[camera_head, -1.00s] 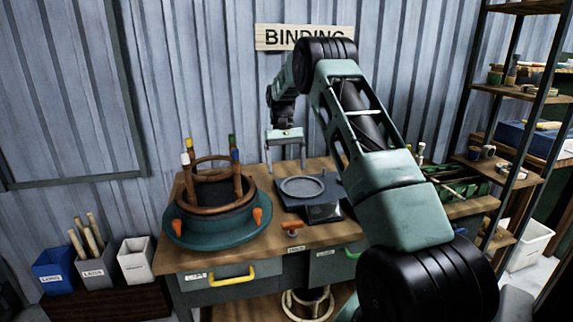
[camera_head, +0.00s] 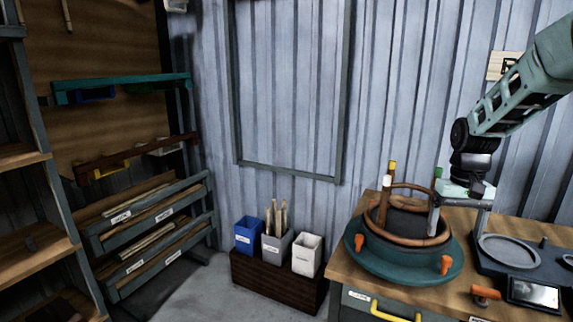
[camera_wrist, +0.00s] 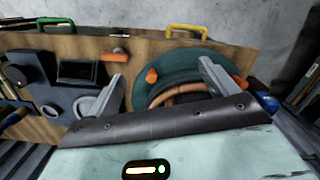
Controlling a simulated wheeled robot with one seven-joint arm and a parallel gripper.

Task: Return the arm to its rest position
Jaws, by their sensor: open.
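My gripper (camera_head: 457,222) hangs from my arm at the right of the head view, fingers pointing down. It is open, and no object is held between its fingers. In the head view its left finger overlaps the right side of the round teal jig (camera_head: 362,262) with brown rattan rings (camera_head: 400,237); I cannot tell whether it touches. In the wrist view my gripper (camera_wrist: 162,78) has its two fingers spread apart, with the jig (camera_wrist: 190,62) partly hidden behind the right finger.
The workbench (camera_head: 345,270) carries a scale-like device (camera_head: 530,262) with a round plate and small screen (camera_head: 533,293). Blue (camera_head: 248,236), grey (camera_head: 277,248) and white (camera_head: 307,256) bins stand on a dark crate. Shelving (camera_head: 150,225) is at the left. Grey floor between is clear.

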